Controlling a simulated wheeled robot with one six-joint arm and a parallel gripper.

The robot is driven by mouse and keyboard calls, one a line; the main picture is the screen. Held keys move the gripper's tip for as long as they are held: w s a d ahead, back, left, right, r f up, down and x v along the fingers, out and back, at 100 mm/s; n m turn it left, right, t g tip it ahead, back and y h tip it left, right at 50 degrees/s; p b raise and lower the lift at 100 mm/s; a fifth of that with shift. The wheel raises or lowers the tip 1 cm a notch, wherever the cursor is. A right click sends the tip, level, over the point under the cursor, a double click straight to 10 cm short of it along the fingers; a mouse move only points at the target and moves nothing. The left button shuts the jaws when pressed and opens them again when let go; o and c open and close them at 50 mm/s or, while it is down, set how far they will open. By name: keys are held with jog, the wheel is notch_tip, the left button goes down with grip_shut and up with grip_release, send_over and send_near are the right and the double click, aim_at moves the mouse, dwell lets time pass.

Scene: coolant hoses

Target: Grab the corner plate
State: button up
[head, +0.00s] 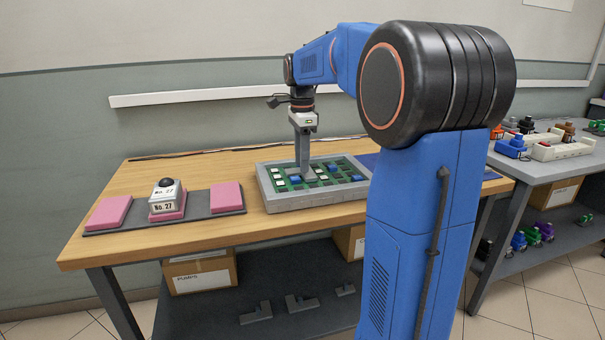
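My gripper (303,120) hangs from the blue arm, pointing down over the grey-rimmed tray (318,202) on the wooden table. Directly below its pale body is a tall grey piece with a wider foot, the likely corner plate (304,152). Its lower end is over the green board in the tray. Its top meets the gripper, but the fingers are too small to make out, so I cannot tell whether they are closed on it. I cannot tell whether the foot touches the board.
A dark mat (165,222) holds pink blocks and a white "No. 27" box (166,198) with a black knob. Grey angled brackets (301,303) lie on the lower shelf beside cardboard boxes (200,274). A second table (520,165) stands right. My arm hides the tray's right side.

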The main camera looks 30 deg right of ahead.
grip_shut()
